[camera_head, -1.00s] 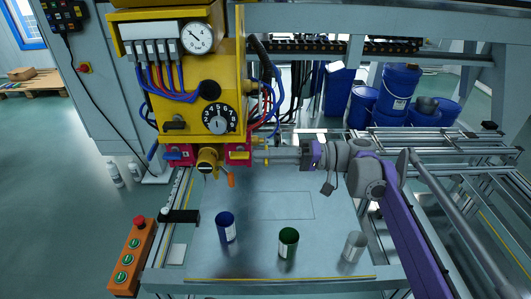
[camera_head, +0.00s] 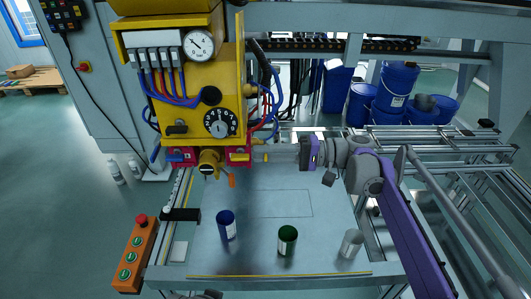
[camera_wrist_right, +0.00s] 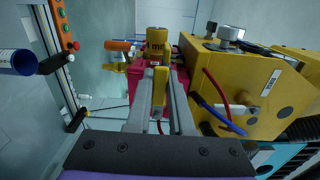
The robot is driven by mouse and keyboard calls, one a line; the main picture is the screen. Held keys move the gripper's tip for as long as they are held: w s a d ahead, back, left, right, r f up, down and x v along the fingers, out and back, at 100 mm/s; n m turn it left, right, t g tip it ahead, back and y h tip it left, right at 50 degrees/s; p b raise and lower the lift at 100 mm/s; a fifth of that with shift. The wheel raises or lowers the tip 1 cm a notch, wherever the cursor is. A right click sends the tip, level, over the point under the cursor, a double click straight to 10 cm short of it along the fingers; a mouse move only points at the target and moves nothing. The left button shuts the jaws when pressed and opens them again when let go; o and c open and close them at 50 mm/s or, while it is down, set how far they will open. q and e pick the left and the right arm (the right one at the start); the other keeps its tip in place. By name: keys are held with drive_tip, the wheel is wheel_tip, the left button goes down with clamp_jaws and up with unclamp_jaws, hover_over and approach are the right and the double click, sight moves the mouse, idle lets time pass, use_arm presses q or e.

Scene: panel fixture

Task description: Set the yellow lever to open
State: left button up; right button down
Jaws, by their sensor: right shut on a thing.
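The yellow lever (camera_wrist_right: 160,84) shows in the right wrist view as a short yellow bar between the two grey fingers of my right gripper (camera_wrist_right: 161,100). The fingers are shut on it, one along each side. Behind it is the red block under the yellow panel unit (camera_wrist_right: 240,85). In the head view my right gripper (camera_head: 275,157) reaches in from the right and meets the right end of the red block (camera_head: 240,158). The lever is mostly covered there by the fingers, and its markings are unreadable.
A yellow valve body (camera_head: 208,162) with an orange handle (camera_head: 232,181) sits left of my right gripper. Below stand a blue can (camera_head: 226,226), a green can (camera_head: 287,241) and a grey can (camera_head: 351,244) on the plate. An orange button box (camera_head: 135,252) is at the left.

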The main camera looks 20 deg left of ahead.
drive_tip(key=c, duration=0.8)
unclamp_jaws()
drive_tip(key=v, duration=1)
drive_tip(key=shift+d, duration=0.4)
drive_tip(key=shift+r+p, duration=0.1)
drive_tip(key=shift+p, duration=0.25)
